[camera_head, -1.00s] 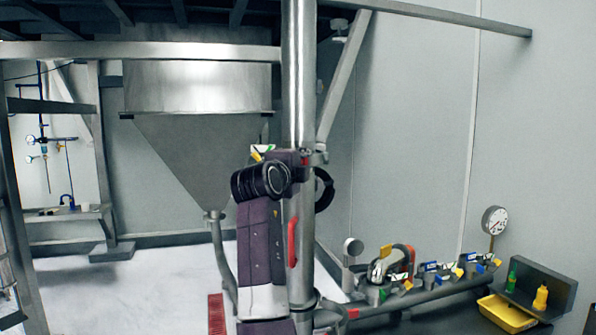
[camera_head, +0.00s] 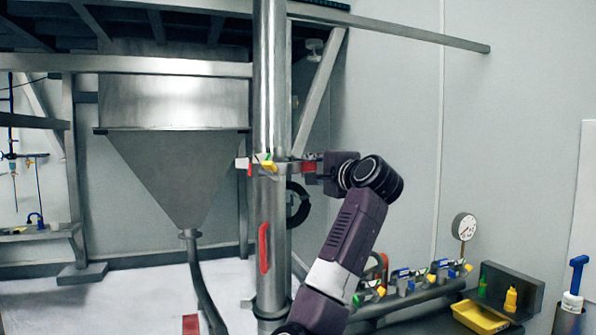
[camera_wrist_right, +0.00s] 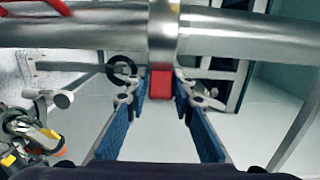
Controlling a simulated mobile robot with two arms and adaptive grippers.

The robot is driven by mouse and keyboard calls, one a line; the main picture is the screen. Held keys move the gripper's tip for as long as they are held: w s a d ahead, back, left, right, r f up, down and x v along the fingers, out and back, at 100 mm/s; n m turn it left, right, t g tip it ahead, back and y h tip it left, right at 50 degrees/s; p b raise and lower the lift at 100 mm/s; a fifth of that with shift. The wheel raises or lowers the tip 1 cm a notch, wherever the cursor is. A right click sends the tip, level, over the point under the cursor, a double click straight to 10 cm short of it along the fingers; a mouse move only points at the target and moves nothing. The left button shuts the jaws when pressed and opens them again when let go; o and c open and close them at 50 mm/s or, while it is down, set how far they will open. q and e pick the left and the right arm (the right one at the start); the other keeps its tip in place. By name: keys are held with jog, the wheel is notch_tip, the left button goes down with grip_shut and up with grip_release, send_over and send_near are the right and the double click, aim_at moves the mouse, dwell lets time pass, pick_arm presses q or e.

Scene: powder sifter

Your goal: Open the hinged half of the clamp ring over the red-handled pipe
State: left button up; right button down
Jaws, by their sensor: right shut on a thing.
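The upright steel pipe (camera_head: 271,85) with the red handle (camera_head: 264,248) stands in the middle of the head view. The clamp ring (camera_head: 285,168) crosses it above the handle, with red, green and yellow parts at its front. My right gripper (camera_head: 311,170) is at the pipe's right side, shut on the ring's red tab (camera_head: 309,167). In the right wrist view the red tab (camera_wrist_right: 160,84) sits between the blue-padded fingertips, below the ring band (camera_wrist_right: 163,30). The ring's far side is hidden, and I cannot tell how wide its gap is. My left gripper is not in view.
A hopper (camera_head: 180,170) hangs behind at the left. A black ring-shaped handwheel (camera_head: 297,203) is just below the gripper. At the lower right are a low pipe with valves, a gauge (camera_head: 464,227) and a yellow tray (camera_head: 480,317). The space right of the pipe is open.

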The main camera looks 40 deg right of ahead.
jog(key=d+n+y, duration=0.2)
jog(key=d+y, duration=0.2)
jog(key=d, duration=0.2)
jog(key=shift+s+d+r+n+t+p, duration=0.25)
jog(key=shift+r+n+t+p, duration=0.15)
jog(key=shift+r+p, duration=0.05)
jog(key=c, duration=1.9)
grip_release()
jog(key=shift+c, duration=0.2)
jog(key=shift+o, duration=1.1)
jog(key=shift+w+f, duration=0.25)
jog(key=shift+w, duration=0.05)
jog(key=s, duration=1.2)
